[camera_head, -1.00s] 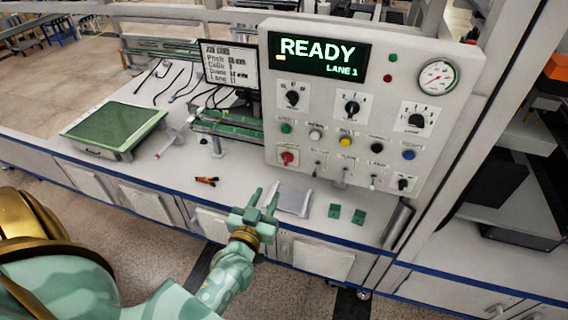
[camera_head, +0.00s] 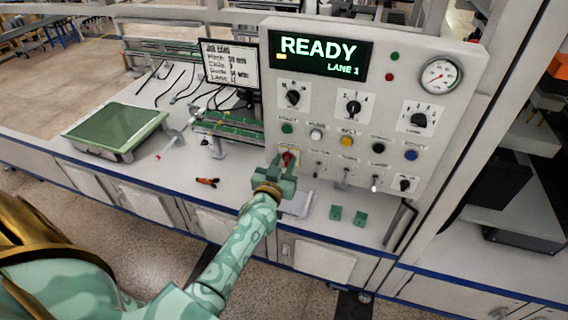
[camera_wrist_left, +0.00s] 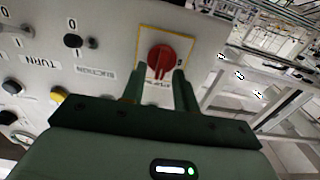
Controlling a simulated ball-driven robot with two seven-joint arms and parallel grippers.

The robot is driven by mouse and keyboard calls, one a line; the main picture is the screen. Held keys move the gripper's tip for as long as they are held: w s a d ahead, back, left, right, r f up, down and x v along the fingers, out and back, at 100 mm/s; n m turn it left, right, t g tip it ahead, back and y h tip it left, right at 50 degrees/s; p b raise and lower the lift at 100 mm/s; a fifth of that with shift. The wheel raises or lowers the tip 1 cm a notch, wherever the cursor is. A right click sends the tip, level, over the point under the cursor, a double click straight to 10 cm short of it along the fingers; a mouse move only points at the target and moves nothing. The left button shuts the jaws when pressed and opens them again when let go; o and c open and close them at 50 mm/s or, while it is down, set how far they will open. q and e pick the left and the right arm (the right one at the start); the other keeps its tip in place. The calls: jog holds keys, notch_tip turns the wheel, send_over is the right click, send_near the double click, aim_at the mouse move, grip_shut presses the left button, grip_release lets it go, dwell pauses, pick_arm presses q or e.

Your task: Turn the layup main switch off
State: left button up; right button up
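The main switch is a red rotary knob (camera_head: 288,156) on a yellow-edged plate at the lower left of the grey control panel (camera_head: 330,90). In the left wrist view the red knob (camera_wrist_left: 165,60) shows its grip bar close to upright in that picture. My left gripper (camera_head: 284,164) is at the knob. In the wrist view its two green fingers (camera_wrist_left: 158,88) stand apart, one on each side of the knob's lower part. I cannot tell whether they touch it. The panel display (camera_head: 319,54) reads READY, LANE 1. My right gripper is not in view.
Close to the red knob are a green button (camera_head: 287,129) and small toggle switches (camera_head: 317,171). A green-topped tray (camera_head: 115,127) stands at left.

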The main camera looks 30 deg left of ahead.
pick_arm(q)
grip_shut()
jog(key=shift+n, duration=0.5)
jog(key=n+p, duration=0.1)
jog(key=n, duration=0.1)
jog(key=shift+a+n+p, duration=0.2)
jog(key=shift+n+p, duration=0.2)
jog(key=n, duration=0.3)
jog(key=shift+a+f+n+p, duration=0.1)
jog(key=shift+a+n+p, duration=0.05)
jog(key=shift+n+p, duration=0.25)
jog(key=n, duration=0.6)
jog(key=f+n, duration=0.1)
jog(key=n, duration=0.3)
jog(key=shift+s+a, duration=0.15)
jog(key=shift+a, duration=0.05)
jog(key=shift+n, duration=0.3)
